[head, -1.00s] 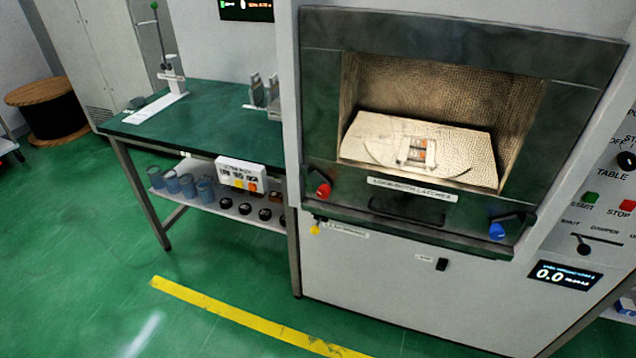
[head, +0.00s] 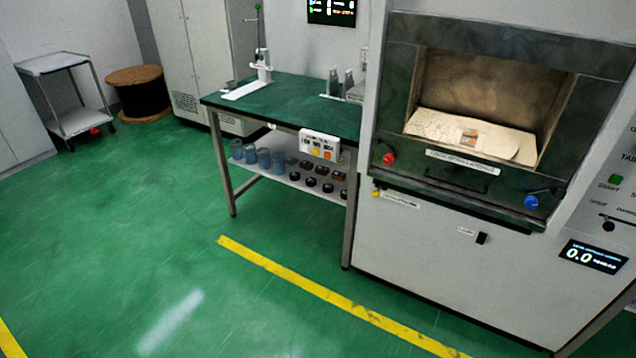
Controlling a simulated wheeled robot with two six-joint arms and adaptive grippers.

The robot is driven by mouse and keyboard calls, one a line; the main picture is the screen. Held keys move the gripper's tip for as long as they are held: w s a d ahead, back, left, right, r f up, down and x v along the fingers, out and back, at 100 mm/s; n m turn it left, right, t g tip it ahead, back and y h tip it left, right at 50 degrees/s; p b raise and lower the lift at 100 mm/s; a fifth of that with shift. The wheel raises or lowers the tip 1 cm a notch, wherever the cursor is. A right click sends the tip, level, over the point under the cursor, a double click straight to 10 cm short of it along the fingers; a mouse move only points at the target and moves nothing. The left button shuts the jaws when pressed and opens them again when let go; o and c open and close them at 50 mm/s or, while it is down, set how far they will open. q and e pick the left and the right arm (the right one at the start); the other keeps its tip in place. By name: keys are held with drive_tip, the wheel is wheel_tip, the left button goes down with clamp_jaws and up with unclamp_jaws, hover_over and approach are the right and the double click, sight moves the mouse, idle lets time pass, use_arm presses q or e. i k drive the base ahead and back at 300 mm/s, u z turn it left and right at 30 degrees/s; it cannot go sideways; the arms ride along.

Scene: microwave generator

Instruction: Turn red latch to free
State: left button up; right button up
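The red latch (head: 388,159) is a red knob at the lower left corner of the dark door frame on the microwave generator (head: 440,245). Its handle angle is too small to tell. A blue latch knob (head: 531,202) sits at the lower right corner of the same frame. A label strip (head: 462,161) lies between them. A small yellow knob (head: 376,193) is just below the red one. Behind the frame, a lit chamber (head: 495,90) holds a pale plate (head: 430,124) with a small fixture on it. Neither of my grippers is in view.
A green-topped workbench (head: 300,103) stands left of the machine, with cups and dark parts on its lower shelf. A cable spool (head: 140,92) and a small cart (head: 75,90) stand at the far left. The green floor (head: 130,230) in front is clear, with a yellow line (head: 330,293) across it.

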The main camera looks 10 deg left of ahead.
sight(383, 148)
drive_tip(key=u, duration=0.85)
drive_tip(key=k, duration=0.1)
drive_tip(key=z, duration=1.85)
drive_tip(key=i, duration=1.7)
drive_tip(key=u, duration=0.9)
